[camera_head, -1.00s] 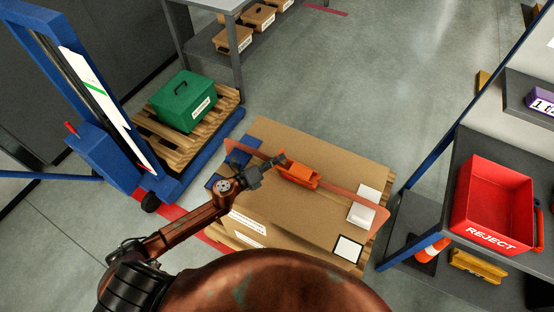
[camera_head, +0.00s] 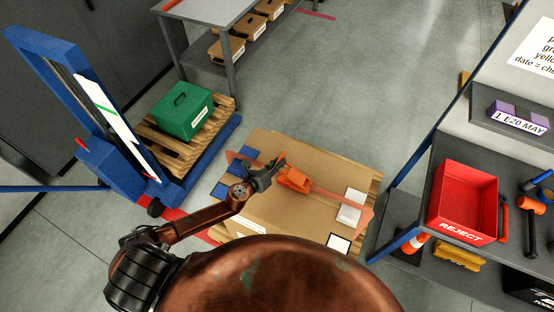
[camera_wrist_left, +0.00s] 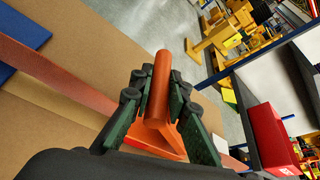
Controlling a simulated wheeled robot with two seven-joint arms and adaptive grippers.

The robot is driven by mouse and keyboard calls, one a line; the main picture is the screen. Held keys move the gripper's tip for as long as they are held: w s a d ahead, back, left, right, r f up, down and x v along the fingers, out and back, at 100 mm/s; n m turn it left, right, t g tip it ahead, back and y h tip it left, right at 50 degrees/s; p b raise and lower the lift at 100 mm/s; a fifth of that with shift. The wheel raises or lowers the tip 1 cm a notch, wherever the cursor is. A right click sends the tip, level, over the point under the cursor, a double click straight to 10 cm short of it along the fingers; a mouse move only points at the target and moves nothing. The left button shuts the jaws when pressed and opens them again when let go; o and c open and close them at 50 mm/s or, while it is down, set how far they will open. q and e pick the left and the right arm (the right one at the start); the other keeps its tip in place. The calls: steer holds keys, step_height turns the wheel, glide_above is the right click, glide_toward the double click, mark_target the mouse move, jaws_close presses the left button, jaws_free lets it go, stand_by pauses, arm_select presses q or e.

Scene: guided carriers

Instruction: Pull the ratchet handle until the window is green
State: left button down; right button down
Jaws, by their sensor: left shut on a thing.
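An orange ratchet (camera_head: 294,180) sits on a reddish strap (camera_head: 330,196) across the top of a large cardboard box (camera_head: 285,218). My left gripper (camera_head: 274,166) is at the ratchet's left end. In the left wrist view, its dark green fingers (camera_wrist_left: 158,100) are shut on the orange ratchet handle (camera_wrist_left: 160,82), which sticks up between them. The handle's base and the strap lie below. I cannot make out the window or its colour in either view. My right gripper is not in view.
The box rests on a wooden pallet (camera_head: 367,195). A blue lift truck (camera_head: 120,170) carrying a green case (camera_head: 181,113) stands at the left. At the right is a shelf with a red reject bin (camera_head: 463,200). Open floor lies beyond the box.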

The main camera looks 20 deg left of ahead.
mark_target(290, 172)
arm_select(q)
steer(key=shift+m+y, duration=0.6)
steer(key=shift+m, duration=0.3)
steer(key=d+r+p, duration=0.4)
steer(key=r+p, duration=0.1)
steer(key=p, duration=0.4)
steer(key=shift+s+d, duration=0.15)
steer(key=shift+d, duration=0.25)
steer(key=shift+d+r, duration=0.2)
steer(key=shift+d, duration=0.25)
steer(key=shift+s, duration=0.1)
steer(key=c, duration=1.9)
jaws_free()
steer(key=shift+f, duration=0.1)
steer(key=shift+c, duration=0.2)
steer(key=shift+o, duration=0.5)
steer(key=shift+a, duration=0.1)
